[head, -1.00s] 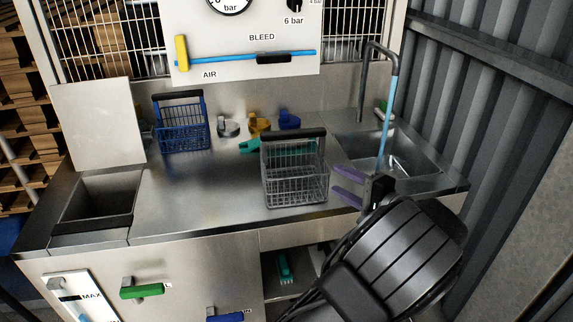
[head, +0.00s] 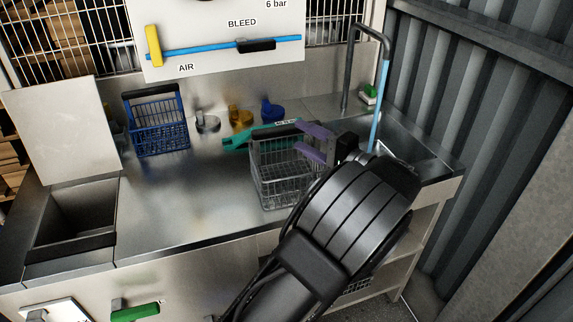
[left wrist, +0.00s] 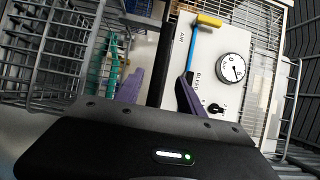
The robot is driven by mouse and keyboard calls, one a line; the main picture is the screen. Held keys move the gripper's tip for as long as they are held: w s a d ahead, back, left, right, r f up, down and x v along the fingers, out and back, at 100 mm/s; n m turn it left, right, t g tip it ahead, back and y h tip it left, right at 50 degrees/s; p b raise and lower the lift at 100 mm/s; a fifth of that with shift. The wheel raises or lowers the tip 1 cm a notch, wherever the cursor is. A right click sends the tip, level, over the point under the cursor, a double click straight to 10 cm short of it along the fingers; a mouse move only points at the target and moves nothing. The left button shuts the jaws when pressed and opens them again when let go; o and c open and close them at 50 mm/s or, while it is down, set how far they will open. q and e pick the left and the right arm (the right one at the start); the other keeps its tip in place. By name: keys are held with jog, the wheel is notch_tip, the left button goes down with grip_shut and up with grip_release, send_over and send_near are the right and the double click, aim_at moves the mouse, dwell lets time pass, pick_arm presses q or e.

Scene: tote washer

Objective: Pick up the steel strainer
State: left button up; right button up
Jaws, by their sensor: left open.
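The steel strainer (head: 283,182) is a grey wire basket with a raised black handle (head: 272,135). It stands upright on the steel counter, right of centre in the head view. My left gripper (head: 300,138) has purple fingers and is open at the right end of the handle. In the left wrist view the strainer's wire mesh (left wrist: 45,55) fills the left side. The dark handle (left wrist: 161,50) runs between my two open fingers (left wrist: 160,78), with a gap on each side. My forearm hides part of the strainer's right side. My right gripper is not in view.
A blue wire basket (head: 158,125) stands at the back left. A teal item (head: 238,140) lies just behind the strainer, near grey, yellow and blue fittings. A sink with a tall tap (head: 349,80) is at the right. The counter left of the strainer is clear.

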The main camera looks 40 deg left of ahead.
aim_at(292, 133)
pick_arm(q)
jog(key=shift+a, duration=0.25)
jog(key=a, duration=0.1)
jog(key=a+p, duration=0.1)
jog(key=a, duration=0.2)
jog(key=shift+w+a, duration=0.25)
jog(key=shift+a, duration=0.15)
jog(key=shift+a+f, duration=0.1)
jog(key=shift+a, duration=0.15)
grip_shut()
dwell(0.5)
dwell(0.9)
